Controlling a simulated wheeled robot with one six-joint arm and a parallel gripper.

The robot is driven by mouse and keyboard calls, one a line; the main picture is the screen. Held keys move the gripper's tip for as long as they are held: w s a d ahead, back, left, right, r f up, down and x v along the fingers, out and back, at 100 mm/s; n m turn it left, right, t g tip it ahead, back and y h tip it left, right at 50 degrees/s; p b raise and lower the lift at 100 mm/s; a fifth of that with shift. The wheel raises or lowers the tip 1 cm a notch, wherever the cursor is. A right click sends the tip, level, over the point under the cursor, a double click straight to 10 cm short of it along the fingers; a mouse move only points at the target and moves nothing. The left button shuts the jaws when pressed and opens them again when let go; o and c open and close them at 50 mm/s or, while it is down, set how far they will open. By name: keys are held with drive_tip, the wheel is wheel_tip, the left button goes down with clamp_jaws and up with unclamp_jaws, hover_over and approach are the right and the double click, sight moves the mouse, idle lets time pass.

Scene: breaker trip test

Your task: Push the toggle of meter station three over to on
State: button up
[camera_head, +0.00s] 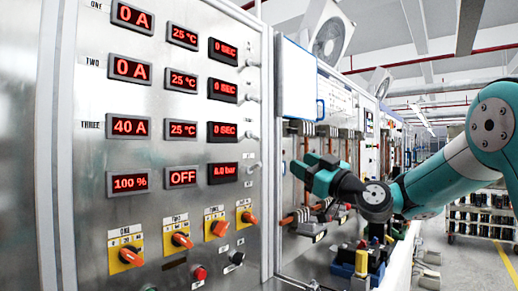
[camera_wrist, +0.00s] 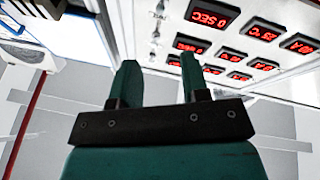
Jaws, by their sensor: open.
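Meter station three is the row marked THREE on the grey panel, with red displays reading 40 A (camera_head: 130,126), 25 °C (camera_head: 182,129) and 0 SEC (camera_head: 222,131). Its small silver toggle (camera_head: 253,136) is at the right end of the row, near the panel's edge. It is too small to tell which way it leans. My gripper (camera_head: 302,150) is open and empty, right of the toggle and apart from the panel. In the wrist view the gripper (camera_wrist: 160,62) shows two separated fingers, with the panel displays (camera_wrist: 212,14) upside down beyond them.
Similar toggles (camera_head: 252,98) sit above and below in the same column. Orange knobs on yellow plates (camera_head: 125,257) line the lower panel, with a red button (camera_head: 200,273) and black knob (camera_head: 237,257). A white box (camera_head: 297,80) juts out at right. Cabinets with cables stand behind my gripper.

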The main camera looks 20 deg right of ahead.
sight(261, 141)
drive_tip(key=p+x, duration=0.3)
drive_tip(key=x, duration=0.2)
drive_tip(key=p+x, duration=0.4)
drive_tip(key=x, duration=0.1)
drive_tip(key=p+x, duration=0.3)
drive_tip(key=x, duration=0.3)
drive_tip(key=shift+r+p, duration=0.3)
drive_tip(key=shift+p, duration=0.05)
drive_tip(key=shift+w+a, duration=0.25)
drive_tip(key=shift+w, duration=0.1)
clamp_jaws()
